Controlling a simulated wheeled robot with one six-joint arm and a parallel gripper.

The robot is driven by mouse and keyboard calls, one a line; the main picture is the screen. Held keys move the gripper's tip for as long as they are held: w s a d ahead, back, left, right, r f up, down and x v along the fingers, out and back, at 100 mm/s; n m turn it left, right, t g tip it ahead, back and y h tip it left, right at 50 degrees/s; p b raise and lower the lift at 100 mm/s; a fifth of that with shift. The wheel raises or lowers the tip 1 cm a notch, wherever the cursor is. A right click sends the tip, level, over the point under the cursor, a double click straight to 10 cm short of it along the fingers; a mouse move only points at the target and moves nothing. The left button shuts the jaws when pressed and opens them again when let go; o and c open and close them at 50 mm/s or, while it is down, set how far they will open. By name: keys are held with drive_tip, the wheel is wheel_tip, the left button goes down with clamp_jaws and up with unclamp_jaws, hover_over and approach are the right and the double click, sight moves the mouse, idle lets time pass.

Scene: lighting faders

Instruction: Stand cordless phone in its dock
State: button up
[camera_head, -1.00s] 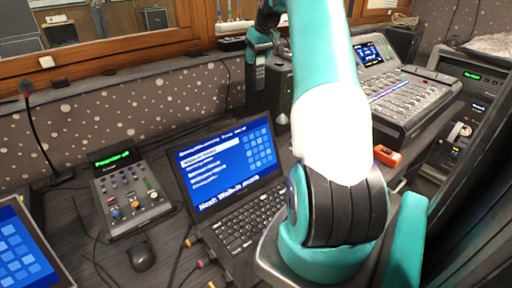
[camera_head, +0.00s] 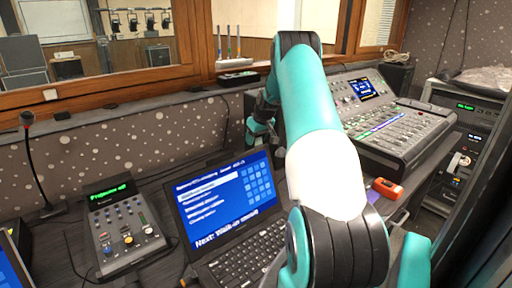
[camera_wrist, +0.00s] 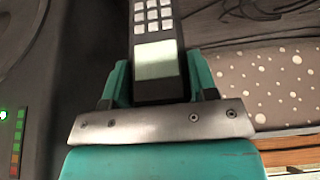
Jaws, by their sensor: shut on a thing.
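The cordless phone (camera_wrist: 153,24) is dark with pale keys and a pale greenish screen. In the wrist view it stands between the two teal fingers of my gripper (camera_wrist: 157,78), which is shut on it. The phone's far end runs out of the top of the frame. In the head view my gripper (camera_head: 262,128) is small and partly hidden, behind the laptop and left of my arm, and the phone cannot be made out clearly there. I cannot identify the dock in either view.
A laptop (camera_head: 222,196) and a small control box (camera_head: 125,228) stand on the desk. A gooseneck microphone (camera_head: 36,170) is at left. A fader console (camera_head: 385,122) and an orange-red device (camera_head: 386,188) are at right. A dark unit with lights (camera_wrist: 15,140) is beside my gripper.

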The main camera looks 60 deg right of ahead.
drive_tip(key=shift+f, duration=2.15)
drive_tip(key=shift+f, duration=0.15)
drive_tip(key=o, duration=1)
